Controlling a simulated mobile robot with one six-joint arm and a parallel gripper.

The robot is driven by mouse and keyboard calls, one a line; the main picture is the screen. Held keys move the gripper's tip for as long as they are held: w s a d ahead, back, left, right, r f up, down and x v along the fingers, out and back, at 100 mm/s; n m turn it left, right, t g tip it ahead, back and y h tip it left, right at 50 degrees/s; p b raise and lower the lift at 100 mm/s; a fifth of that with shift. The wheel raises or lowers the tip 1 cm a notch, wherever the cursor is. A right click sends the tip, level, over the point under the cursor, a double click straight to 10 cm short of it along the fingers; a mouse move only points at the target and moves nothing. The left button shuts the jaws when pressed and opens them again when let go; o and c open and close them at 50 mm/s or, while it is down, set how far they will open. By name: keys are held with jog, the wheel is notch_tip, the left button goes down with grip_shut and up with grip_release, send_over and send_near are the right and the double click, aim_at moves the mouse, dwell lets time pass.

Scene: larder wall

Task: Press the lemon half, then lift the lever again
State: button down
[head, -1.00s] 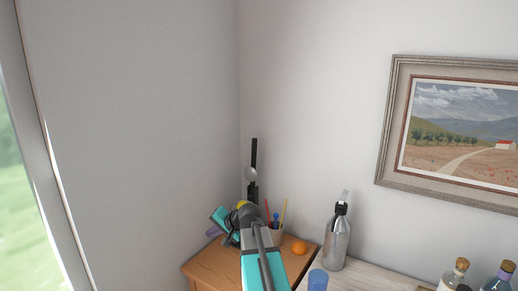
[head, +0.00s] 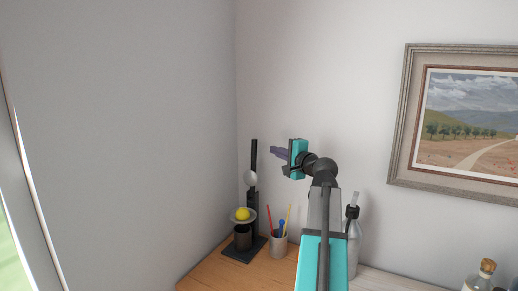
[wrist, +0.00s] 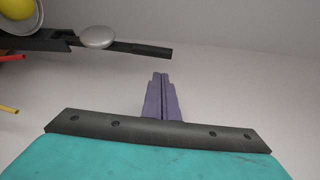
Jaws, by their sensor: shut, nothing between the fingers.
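The dark press (head: 252,222) stands on the wooden top in the corner. The yellow lemon half (head: 242,213) sits on its dish above a dark cup (head: 243,238). The black lever (head: 254,154) points straight up, with the pale round presser (head: 250,179) raised above the lemon. In the wrist view the lemon (wrist: 15,8) is cut off at the top left, with the presser (wrist: 97,37) and lever (wrist: 150,51) beside it. My gripper (head: 274,150) is shut and empty, to the right of the lever's upper part, its purple fingertips (wrist: 160,76) apart from the lever in the picture.
A holder with coloured sticks (head: 278,244) stands just right of the press. A bottle (head: 352,240) is partly hidden behind my arm. A framed picture (head: 397,120) hangs on the right wall. Corked bottles (head: 482,275) stand at lower right. The air above the press is clear.

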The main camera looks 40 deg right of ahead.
jog(key=shift+w, duration=0.1)
dwell(0.3)
jog(key=p+x, duration=0.1)
jog(key=x, duration=0.2)
jog(key=p+x, duration=0.1)
jog(key=x, duration=0.2)
jog(key=p+x, duration=0.1)
jog(key=x, duration=0.1)
jog(key=shift+w+d+r, duration=0.2)
jog(key=shift+w+d, duration=0.05)
jog(key=shift+w, duration=0.15)
jog(key=shift+w+f+p, duration=0.15)
jog(key=shift+w+p, duration=0.15)
jog(key=shift+w, duration=0.2)
jog(key=shift+a+b, duration=0.15)
jog(key=shift+b, duration=0.3)
